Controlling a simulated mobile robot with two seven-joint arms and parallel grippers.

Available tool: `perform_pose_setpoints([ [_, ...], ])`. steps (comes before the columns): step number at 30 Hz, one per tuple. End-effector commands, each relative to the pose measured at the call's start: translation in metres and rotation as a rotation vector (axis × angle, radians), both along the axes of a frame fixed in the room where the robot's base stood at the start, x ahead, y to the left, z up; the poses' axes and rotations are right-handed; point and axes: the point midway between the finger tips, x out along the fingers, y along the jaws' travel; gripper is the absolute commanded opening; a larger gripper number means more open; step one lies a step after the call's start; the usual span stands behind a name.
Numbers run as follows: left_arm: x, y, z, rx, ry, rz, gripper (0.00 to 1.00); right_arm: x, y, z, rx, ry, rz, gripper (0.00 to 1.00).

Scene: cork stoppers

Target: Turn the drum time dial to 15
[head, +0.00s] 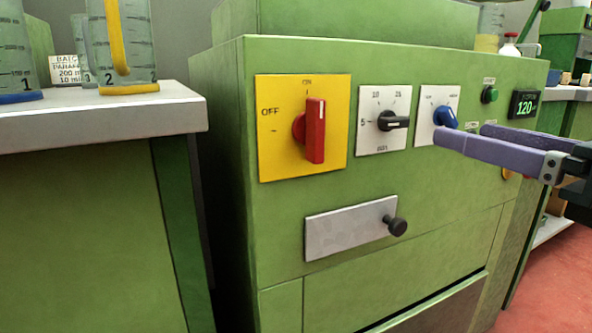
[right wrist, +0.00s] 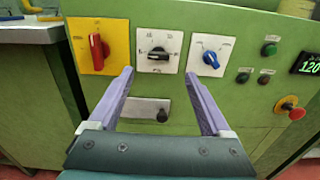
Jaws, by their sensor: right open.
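The drum time dial appears to be the black knob (head: 392,120) on a white plate (head: 371,143) with small numbers around it. Its white pointer line lies almost level, toward the right in the head view. The knob also shows in the right wrist view (right wrist: 157,54). My right gripper (head: 460,132) is open and empty, with two purple fingers. In the right wrist view the fingertips (right wrist: 159,73) stand to either side just below the dial, apart from it. In the head view they are right of the dial, in front of the blue knob. My left gripper is not in view.
A red switch (head: 315,130) on a yellow plate (head: 275,165) is left of the dial, and a blue knob (head: 445,116) right of it. Below are a grey drawer front (head: 345,229) and its black knob (head: 396,226). A red-capped button (right wrist: 297,114) projects at right.

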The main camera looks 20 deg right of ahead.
Motion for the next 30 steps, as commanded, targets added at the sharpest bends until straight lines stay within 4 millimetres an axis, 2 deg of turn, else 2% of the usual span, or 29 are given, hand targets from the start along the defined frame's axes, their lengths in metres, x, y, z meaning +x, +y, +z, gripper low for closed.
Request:
perform_pose_setpoints([
  [1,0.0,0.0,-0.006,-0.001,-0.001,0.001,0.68,0.001,0.001,-0.005,-0.014,-0.002,0.008,0.82],
  [5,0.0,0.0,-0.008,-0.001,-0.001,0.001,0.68,0.007,0.003,-0.004,-0.02,-0.007,0.016,0.82],
  [19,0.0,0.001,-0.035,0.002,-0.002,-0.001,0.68,0.052,0.005,-0.004,-0.021,-0.008,0.009,0.82],
  [30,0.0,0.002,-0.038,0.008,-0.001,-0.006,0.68,0.082,0.006,-0.002,-0.015,-0.006,0.005,0.82],
])
